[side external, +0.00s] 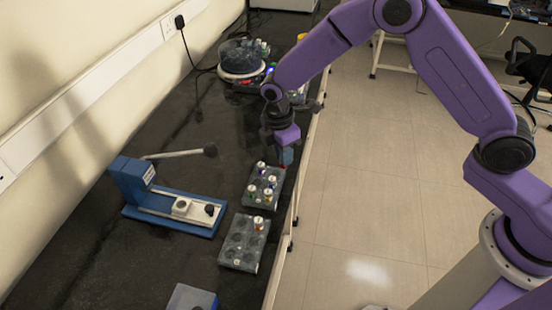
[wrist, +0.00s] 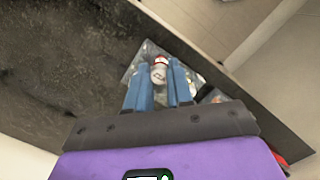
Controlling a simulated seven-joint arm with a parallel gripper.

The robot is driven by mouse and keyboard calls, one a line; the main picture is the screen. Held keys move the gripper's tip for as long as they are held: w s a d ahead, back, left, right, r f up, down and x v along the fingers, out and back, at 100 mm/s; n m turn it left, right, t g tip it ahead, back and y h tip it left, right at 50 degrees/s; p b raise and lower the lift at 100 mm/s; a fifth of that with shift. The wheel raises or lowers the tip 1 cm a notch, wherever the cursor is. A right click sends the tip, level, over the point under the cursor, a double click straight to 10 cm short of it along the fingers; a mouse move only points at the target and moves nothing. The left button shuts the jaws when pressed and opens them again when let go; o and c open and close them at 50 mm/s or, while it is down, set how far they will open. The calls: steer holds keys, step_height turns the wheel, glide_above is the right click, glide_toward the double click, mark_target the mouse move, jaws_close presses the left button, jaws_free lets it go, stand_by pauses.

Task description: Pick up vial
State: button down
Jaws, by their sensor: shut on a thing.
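My gripper (side external: 285,158) points down over the far right corner of the farther grey rack (side external: 249,201). In the wrist view, its two blue fingers (wrist: 159,84) are shut on a vial (wrist: 159,71) with a white and red top. The fingers hide the vial's lower part, and in the side view the vial is mostly hidden. I cannot tell whether it is clear of the rack. Several other vials, such as one with a white top (side external: 268,192), stand in that rack.
A nearer grey rack (side external: 238,250) holds one vial (side external: 258,223) and has empty holes. A blue press with a lever (side external: 130,180) stands left of the racks. A round carousel (side external: 240,60) is at the back. The bench's right edge is close to the racks.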

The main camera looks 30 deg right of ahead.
steer(key=s+d+r, duration=0.5)
steer(key=s+r, duration=0.2)
steer(key=s, duration=0.3)
steer(key=d+f+m+g+y, duration=0.1)
steer(key=d+m, duration=1.6)
steer(key=m, duration=0.1)
steer(key=a+r+n+t+h, duration=0.1)
steer(key=a+n, duration=1.6)
steer(key=n, duration=0.1)
steer(key=shift+s+a, duration=0.15)
steer(key=shift+s, duration=0.15)
steer(key=shift+w, duration=0.1)
